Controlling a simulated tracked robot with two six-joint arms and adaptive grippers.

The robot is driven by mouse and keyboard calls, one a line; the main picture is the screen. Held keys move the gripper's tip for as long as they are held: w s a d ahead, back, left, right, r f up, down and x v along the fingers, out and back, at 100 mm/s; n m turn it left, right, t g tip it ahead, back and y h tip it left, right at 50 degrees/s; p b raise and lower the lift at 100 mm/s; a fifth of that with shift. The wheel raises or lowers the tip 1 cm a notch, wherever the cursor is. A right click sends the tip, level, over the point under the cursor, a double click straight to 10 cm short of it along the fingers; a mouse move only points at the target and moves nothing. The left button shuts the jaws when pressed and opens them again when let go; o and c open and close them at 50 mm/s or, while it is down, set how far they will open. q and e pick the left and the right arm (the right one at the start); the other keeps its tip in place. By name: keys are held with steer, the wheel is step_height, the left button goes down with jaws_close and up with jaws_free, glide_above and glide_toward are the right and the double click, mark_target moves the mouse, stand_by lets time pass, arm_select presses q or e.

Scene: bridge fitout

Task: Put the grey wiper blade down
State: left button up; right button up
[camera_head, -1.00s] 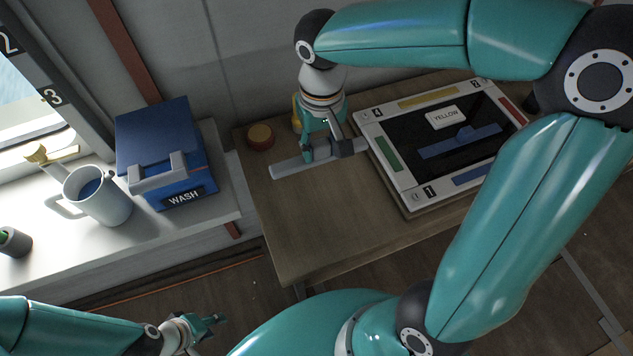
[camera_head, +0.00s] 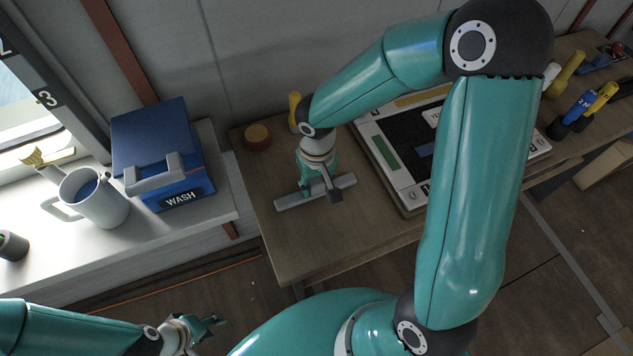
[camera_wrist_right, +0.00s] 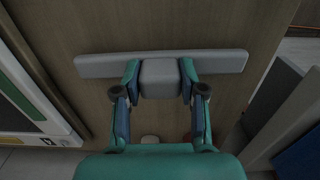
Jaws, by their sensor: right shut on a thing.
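The grey wiper blade (camera_head: 289,201) is a straight bar with a raised block at its middle. My right gripper (camera_head: 319,190) is shut on that block from above. In the right wrist view the blade (camera_wrist_right: 98,66) runs crosswise, and the fingertips of the right gripper (camera_wrist_right: 160,78) press on both sides of the block. The blade is level at or just above the wooden table (camera_head: 300,240); I cannot tell whether it touches the top. My left gripper (camera_head: 211,323) is low at the left, empty, with its fingers apart, far from the blade.
The framed board (camera_head: 407,203) lies right of the blade, partly behind my right arm. A round red-and-yellow item (camera_head: 258,136) and a yellow-handled item (camera_head: 294,110) stand behind. The blue WASH box (camera_head: 160,150) and mug (camera_head: 95,200) stand on the left ledge. The table's front is clear.

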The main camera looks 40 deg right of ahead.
mark_target(316, 183)
steer(key=o, duration=1.2)
steer(key=shift+c, duration=0.2)
step_height(316, 183, up, 12)
